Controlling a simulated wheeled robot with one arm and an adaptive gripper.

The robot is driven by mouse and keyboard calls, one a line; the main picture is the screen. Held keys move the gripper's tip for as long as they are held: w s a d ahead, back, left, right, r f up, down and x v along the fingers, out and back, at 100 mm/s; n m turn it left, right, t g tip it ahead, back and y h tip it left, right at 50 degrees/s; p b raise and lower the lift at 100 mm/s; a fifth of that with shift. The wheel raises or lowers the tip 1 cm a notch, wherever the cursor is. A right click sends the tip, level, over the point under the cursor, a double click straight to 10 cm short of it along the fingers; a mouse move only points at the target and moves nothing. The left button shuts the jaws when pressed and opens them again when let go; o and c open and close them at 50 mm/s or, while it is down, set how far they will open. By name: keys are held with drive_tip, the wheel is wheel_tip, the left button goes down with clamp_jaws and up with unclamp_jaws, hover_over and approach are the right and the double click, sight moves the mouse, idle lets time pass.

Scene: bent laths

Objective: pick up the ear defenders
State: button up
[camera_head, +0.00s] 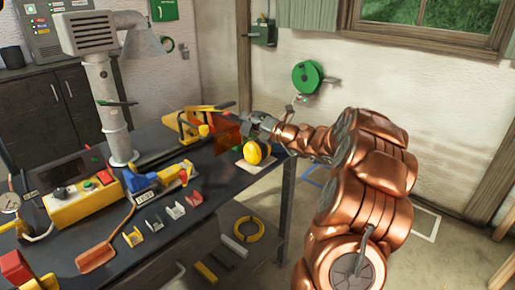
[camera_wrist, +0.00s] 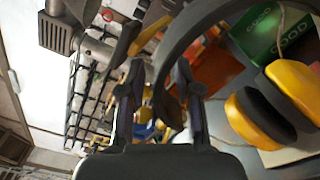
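The ear defenders (camera_head: 256,153) have yellow cups and a dark headband, and rest at the right end of the dark workbench (camera_head: 203,221). In the wrist view their yellow cups (camera_wrist: 297,90) are at the right, and the headband arches up and left, close to my fingers. My gripper (camera_head: 250,124) is just above the cups in the head view. In the wrist view my gripper (camera_wrist: 158,85) has its two fingers apart, with part of the headband showing between them. I cannot tell whether either finger touches the band.
An orange translucent panel (camera_head: 228,136) and a yellow tool (camera_head: 184,124) are close to the left of the ear defenders. A blue-and-yellow device (camera_head: 143,182) and several small clips lie further left. A yellow ring (camera_head: 248,229) is on the lower shelf.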

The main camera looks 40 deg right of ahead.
clamp_jaws()
idle(0.4)
drive_tip(key=shift+r, duration=0.15)
